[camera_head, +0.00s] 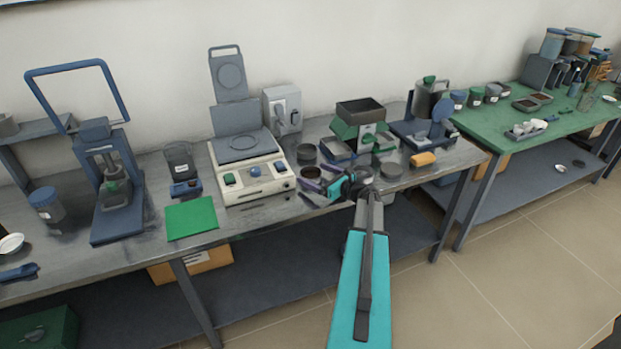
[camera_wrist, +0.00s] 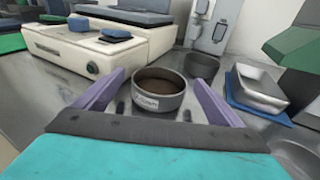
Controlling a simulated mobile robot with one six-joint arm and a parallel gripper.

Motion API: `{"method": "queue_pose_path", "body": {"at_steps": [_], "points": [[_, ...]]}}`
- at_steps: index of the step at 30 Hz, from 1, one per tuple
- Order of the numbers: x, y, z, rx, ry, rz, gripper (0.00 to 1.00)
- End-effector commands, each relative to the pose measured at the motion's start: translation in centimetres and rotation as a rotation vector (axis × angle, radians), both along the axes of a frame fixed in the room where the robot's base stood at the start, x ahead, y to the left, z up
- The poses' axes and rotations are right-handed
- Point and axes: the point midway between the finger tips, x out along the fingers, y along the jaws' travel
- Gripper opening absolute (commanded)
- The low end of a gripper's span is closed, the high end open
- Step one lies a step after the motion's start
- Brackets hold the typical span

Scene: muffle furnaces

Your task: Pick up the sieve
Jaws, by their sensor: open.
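The likely sieve is a low round grey pan with a white label and a brown inside. In the wrist view, the sieve (camera_wrist: 163,100) stands upright on the metal bench, framed between my two purple fingers. In the head view, the sieve (camera_head: 312,172) is on the bench just right of the white hotplate unit, by my fingertips. My gripper (camera_head: 308,192) is open and empty; in the wrist view my gripper (camera_wrist: 157,80) has a finger on each side of the sieve, with gaps showing. I cannot tell how far the fingers reach around it.
The white hotplate unit (camera_head: 253,177) stands close left. A dark round pot (camera_wrist: 202,66) is just behind the sieve. A metal pan on a blue tray (camera_wrist: 262,88) and a green-sided device (camera_head: 358,130) are to the right. A green mat (camera_head: 191,218) lies further left.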

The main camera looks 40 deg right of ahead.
Motion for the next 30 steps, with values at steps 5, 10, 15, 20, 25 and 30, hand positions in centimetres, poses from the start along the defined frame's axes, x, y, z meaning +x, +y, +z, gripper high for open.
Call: {"method": "queue_pose_path", "body": {"at_steps": [5, 10, 15, 20, 25, 30], "points": [[-0.04, 0.0, -0.01, 0.0, 0.0, 0.0, 0.9], [-0.07, -0.02, -0.01, 0.0, 0.0, 0.0, 0.9], [-0.09, -0.04, -0.01, 0.0, 0.0, 0.0, 0.78], [-0.1, -0.05, 0.0, 0.0, 0.0, -0.001, 0.51], [-0.12, -0.07, 0.04, 0.0, -0.001, -0.001, 0.32], [-0.12, -0.08, 0.04, 0.0, -0.001, -0.001, 0.32]]}}
